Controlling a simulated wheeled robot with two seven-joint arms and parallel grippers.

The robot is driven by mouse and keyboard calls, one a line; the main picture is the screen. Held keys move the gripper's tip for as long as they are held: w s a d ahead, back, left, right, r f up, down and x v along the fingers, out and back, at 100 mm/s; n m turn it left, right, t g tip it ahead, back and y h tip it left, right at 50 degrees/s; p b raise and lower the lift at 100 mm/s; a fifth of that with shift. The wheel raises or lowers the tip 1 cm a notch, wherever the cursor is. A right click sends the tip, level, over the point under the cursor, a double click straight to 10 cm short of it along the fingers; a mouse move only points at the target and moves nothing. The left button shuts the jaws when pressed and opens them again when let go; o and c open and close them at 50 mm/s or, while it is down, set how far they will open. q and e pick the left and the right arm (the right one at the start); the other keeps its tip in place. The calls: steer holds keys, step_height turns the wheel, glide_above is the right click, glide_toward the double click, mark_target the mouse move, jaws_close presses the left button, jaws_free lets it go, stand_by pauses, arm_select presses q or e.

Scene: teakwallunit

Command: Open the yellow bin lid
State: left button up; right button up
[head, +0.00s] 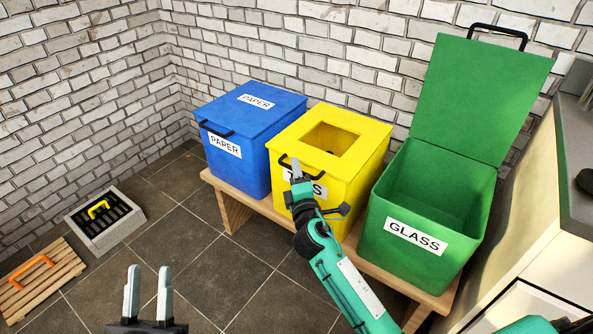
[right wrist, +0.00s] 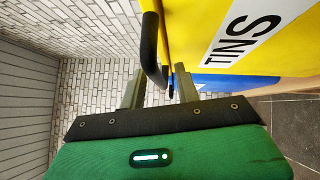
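The yellow bin (head: 361,180) stands between the blue and green bins. Its yellow lid (head: 371,131) lies flat and closed, with a rectangular hole in the top. A black handle (head: 283,160) sits at the lid's front edge. My right gripper (head: 297,172) is at this handle, in front of the TINS label. In the right wrist view its two fingers (right wrist: 158,90) are apart, and the black handle (right wrist: 150,55) shows between them, with no clear grip on it. My left gripper (head: 148,290) is open and empty, low over the floor, away from the bins.
The closed blue PAPER bin (head: 245,159) stands left and the green GLASS bin (head: 400,210) right, its lid (head: 478,95) raised. All stand on a wooden bench (head: 235,205) before a brick wall. A grate block (head: 96,236) and wooden slats (head: 45,285) lie at left.

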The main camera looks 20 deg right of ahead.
steer(key=shift+w+r, duration=0.1)
steer(key=shift+w, duration=0.25)
arm_select(q)
steer(key=shift+a+r, duration=0.1)
steer(key=shift+r, duration=0.4)
arm_select(e)
jaws_close()
arm_select(q)
steer(key=shift+f, duration=0.1)
steer(key=shift+f, duration=0.15)
